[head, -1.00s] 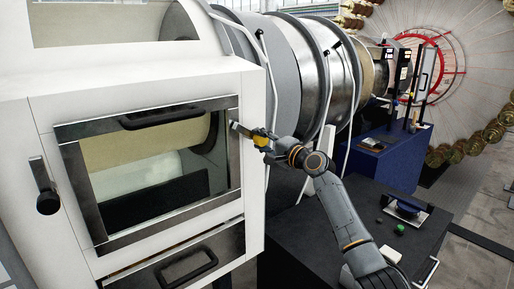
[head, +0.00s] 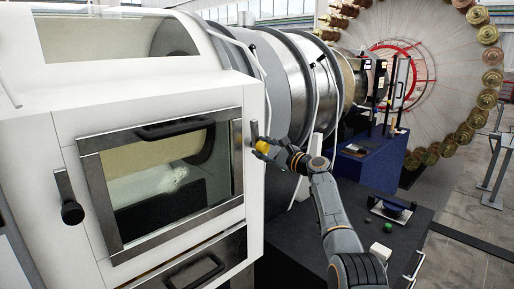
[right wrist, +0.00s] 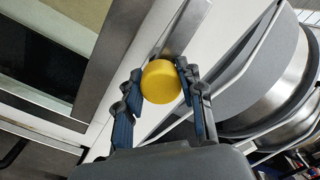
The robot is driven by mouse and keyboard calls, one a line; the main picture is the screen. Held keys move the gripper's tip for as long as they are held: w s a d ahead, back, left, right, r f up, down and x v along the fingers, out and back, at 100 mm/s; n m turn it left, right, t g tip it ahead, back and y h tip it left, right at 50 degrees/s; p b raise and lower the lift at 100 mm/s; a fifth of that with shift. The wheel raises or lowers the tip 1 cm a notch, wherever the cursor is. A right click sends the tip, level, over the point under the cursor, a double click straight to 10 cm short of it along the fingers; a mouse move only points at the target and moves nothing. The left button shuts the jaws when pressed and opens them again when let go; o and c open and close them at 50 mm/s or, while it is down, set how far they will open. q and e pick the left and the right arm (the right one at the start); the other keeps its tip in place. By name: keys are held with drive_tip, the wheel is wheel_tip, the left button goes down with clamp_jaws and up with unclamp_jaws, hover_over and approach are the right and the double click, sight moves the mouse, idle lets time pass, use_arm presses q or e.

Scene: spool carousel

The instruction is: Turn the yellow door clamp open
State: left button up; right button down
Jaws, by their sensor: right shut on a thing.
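The yellow door clamp has a round yellow knob (head: 262,146) at the end of a grey metal bar (head: 254,131). It sits on the white cabinet just right of the door's dark metal frame (head: 229,122). The bar stands nearly upright, beside the frame. My right gripper (head: 263,149) is shut on the knob. In the right wrist view the yellow knob (right wrist: 161,82) sits between the two fingers, and the bar (right wrist: 186,28) runs up and away from it. The windowed door looks closed. My left gripper is out of view.
A black-knobbed clamp (head: 69,198) is on the cabinet left of the door. A black handle (head: 174,129) crosses the door's top. Large metal drums (head: 293,90) stand behind my right arm. A dark table (head: 402,236) with small items is at the right.

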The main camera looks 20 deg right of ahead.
drive_tip(key=shift+r+m, duration=0.25)
drive_tip(key=shift+m, duration=0.05)
drive_tip(key=shift+m+p, duration=0.35)
drive_tip(key=shift+m, duration=0.05)
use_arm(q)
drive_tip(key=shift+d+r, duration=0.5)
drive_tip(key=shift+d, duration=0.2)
use_arm(e)
drive_tip(key=shift+f, duration=0.1)
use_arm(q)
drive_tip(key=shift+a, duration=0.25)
use_arm(e)
drive_tip(key=c, duration=1.2)
unclamp_jaws()
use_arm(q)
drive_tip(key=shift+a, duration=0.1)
use_arm(e)
drive_tip(key=o, duration=0.4)
drive_tip(key=shift+w+f, duration=0.1)
